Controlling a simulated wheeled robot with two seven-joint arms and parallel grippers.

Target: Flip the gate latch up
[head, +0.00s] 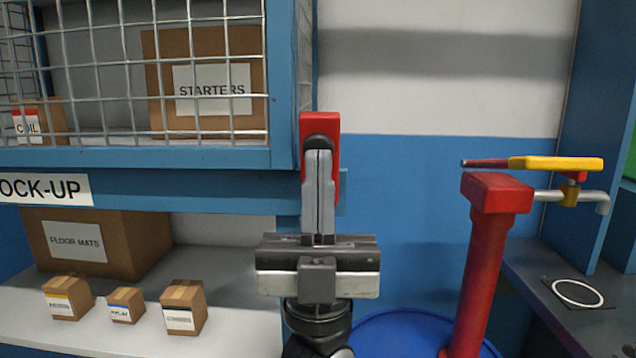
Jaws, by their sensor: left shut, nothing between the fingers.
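The red gate latch (320,122) stands upright at the right edge of the blue-framed wire cage gate (180,158). My left gripper (319,155) points up in front of it. Its two fingers are shut together with nothing between them, and they overlap the latch's middle and lower part. A dark rounded piece shows just above the fingertips. I cannot tell whether the fingertips touch the latch. My right gripper is not in view.
Boxes sit behind the mesh, among them a STARTERS box (212,85). A FLOOR MATS box (95,242) and small cartons (184,307) are on the lower shelf. A red post (483,270) with a yellow handle (555,163) stands right, by a blue drum (395,330).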

